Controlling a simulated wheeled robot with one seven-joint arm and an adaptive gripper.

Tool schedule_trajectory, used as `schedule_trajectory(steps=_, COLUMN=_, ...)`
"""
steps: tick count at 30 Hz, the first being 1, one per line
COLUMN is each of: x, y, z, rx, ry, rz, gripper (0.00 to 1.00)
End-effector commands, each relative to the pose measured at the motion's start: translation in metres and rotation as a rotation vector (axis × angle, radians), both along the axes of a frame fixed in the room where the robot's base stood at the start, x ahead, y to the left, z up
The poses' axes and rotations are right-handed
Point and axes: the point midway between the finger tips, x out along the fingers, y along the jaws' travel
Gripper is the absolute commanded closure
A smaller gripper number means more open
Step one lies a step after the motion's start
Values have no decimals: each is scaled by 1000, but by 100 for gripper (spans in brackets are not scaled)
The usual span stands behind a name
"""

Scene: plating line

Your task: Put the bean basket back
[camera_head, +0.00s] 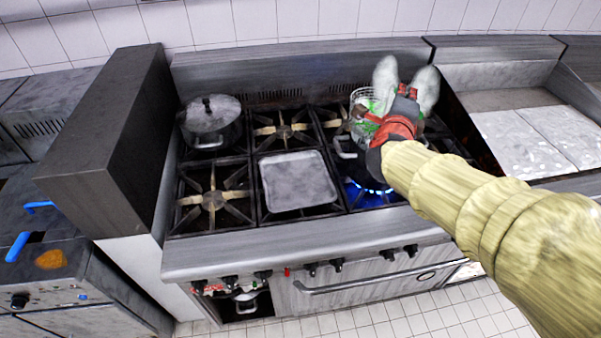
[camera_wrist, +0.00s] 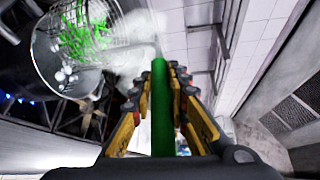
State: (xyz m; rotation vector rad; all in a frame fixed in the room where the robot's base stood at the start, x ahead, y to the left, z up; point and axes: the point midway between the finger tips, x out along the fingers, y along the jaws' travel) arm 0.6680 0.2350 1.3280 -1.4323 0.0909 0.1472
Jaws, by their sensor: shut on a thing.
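The wire bean basket (camera_head: 362,101) holds green beans and shows beyond my gripper in the head view. In the wrist view the basket (camera_wrist: 75,40) is at the upper left, tilted in the picture. My gripper (camera_head: 408,100) is shut on the basket's green handle (camera_wrist: 162,105), which runs between the fingers (camera_wrist: 167,68). A dark pot (camera_head: 347,158) sits on the right burners over a blue flame, partly hidden by my arm. The basket appears above or at the pot's rim; I cannot tell whether any of it is inside.
White steam-like puffs (camera_head: 427,88) hide part of the area behind my gripper. A lidded pot (camera_head: 211,121) stands on the back left burner. A square grey plate (camera_head: 297,181) lies mid-stove. A dark tall block (camera_head: 115,130) borders the left; a light worktop (camera_head: 540,135) lies right.

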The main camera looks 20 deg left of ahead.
Motion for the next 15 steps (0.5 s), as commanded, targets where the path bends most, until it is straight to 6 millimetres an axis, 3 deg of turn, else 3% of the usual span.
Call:
schedule_trajectory(steps=8, x=-42, y=70, z=7, rx=3, ry=-9, rz=122, gripper=100)
schedule_trajectory(steps=15, x=-104, y=132, z=-3, rx=3, ry=-13, rz=234, gripper=100)
